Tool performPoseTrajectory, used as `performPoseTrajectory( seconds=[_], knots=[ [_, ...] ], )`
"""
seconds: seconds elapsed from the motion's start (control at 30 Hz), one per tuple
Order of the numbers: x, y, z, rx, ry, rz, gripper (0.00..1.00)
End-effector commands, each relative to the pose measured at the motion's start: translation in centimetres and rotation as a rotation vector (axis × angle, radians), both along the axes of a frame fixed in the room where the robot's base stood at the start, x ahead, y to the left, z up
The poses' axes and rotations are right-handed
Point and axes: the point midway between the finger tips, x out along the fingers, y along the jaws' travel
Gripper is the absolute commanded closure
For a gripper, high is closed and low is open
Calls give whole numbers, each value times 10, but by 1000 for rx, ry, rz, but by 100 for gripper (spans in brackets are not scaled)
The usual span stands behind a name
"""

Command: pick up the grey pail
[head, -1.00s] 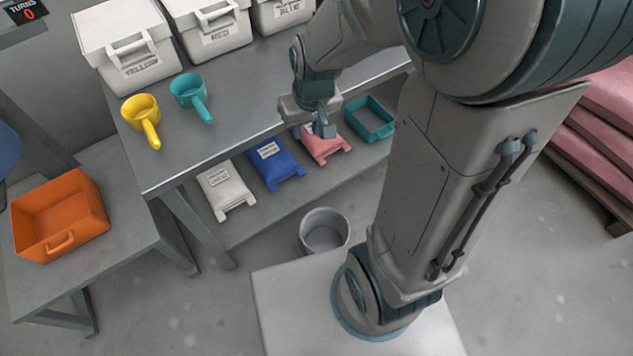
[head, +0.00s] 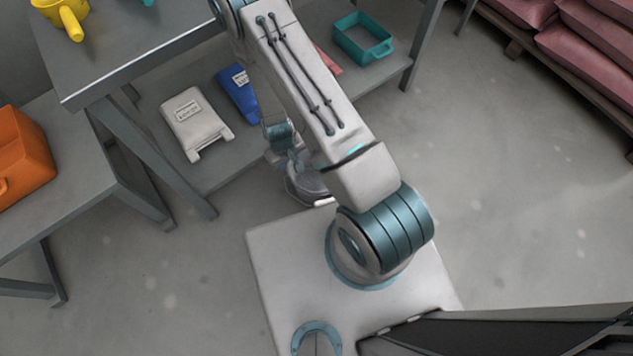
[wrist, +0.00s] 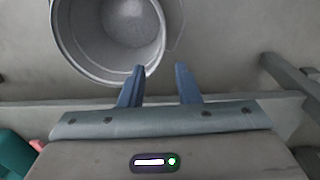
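The grey pail (head: 308,186) stands on the floor beside my base, at the front of the workbench. My arm and gripper hide part of it in the head view. In the wrist view the pail (wrist: 108,38) is at the upper left, seen into its empty inside, with a thin wire handle on its right. My gripper (wrist: 160,82) is open, with nothing between its fingers. The left finger overlaps the pail's near rim in the picture; the right finger is clear of it. I cannot tell whether they touch. In the head view my gripper (head: 289,164) is above the pail.
A yellow scoop (head: 68,14) is on the top. An orange bin (head: 22,160) is at left.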

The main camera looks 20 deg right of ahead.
Motion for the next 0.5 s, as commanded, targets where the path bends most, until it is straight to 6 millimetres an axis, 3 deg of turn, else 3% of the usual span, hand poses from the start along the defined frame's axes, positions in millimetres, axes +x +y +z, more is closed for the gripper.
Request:
performPoseTrajectory(
  seconds=[0.03, 0.27, 0.5],
  knots=[
    [-5, -1, -20, -8, 4, 6, 70],
    [-12, -5, -52, -21, 9, 14, 70],
    [-11, -8, -99, -20, 9, 13, 70]
  ],
)
